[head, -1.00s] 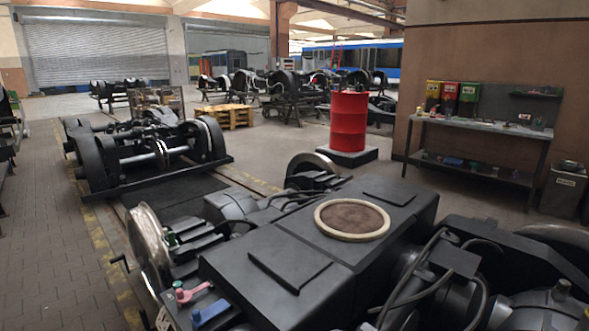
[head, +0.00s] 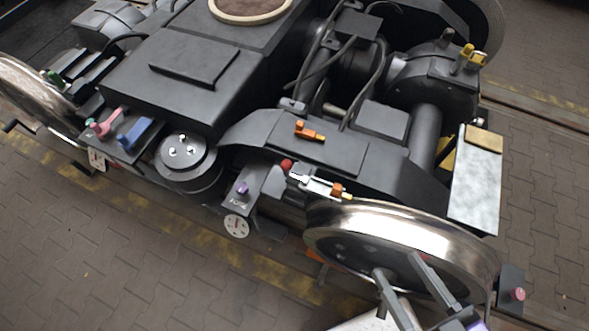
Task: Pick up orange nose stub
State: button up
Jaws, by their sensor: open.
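A small orange piece (head: 309,131) with a short stub pointing right lies on the dark sloping plate of the bogie frame in the head view. Another small orange part (head: 338,190) sits at the right end of a silver and white fitting below it. I cannot tell for sure which is the nose stub; the upper piece looks most like it. My gripper (head: 394,263) is at the lower right, in front of the big steel wheel. Its two grey fingers are apart with nothing between them. It is well below and right of both orange parts.
The shiny wheel (head: 400,229) stands between my gripper and the plate. A pink lever (head: 104,122), a blue lever (head: 135,134) and a purple knob (head: 242,188) sit on the left. Cables (head: 365,85) run above the plate. Paved floor (head: 130,270) is clear at lower left.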

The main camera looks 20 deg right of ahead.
aim_at(336, 193)
jog(key=j, duration=0.75)
jog(key=i+j+u, duration=0.15)
jog(key=j, duration=0.6)
jog(key=k, duration=0.05)
